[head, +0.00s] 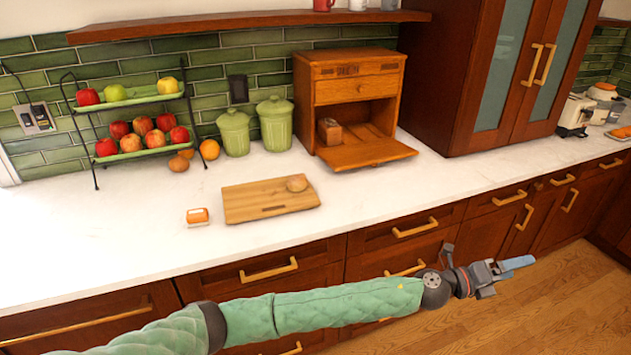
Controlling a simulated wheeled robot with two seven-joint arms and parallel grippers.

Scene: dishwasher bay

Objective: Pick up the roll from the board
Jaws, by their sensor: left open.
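The roll (297,183) is small, round and tan. It lies on the back right part of the wooden board (250,202), which rests on the white counter. My left gripper (515,264) is open and empty. It is in front of the drawers and below the counter's level, to the right of the board and well apart from the roll. My left arm stretches across the bottom of the view. My right gripper is not in view.
An orange and white item (197,216) sits left of the board. Behind are a two-tier fruit rack (130,155), two green canisters (274,124) and a wooden bread box (357,100) with its front flap down. The counter (400,192) is clear right of the board.

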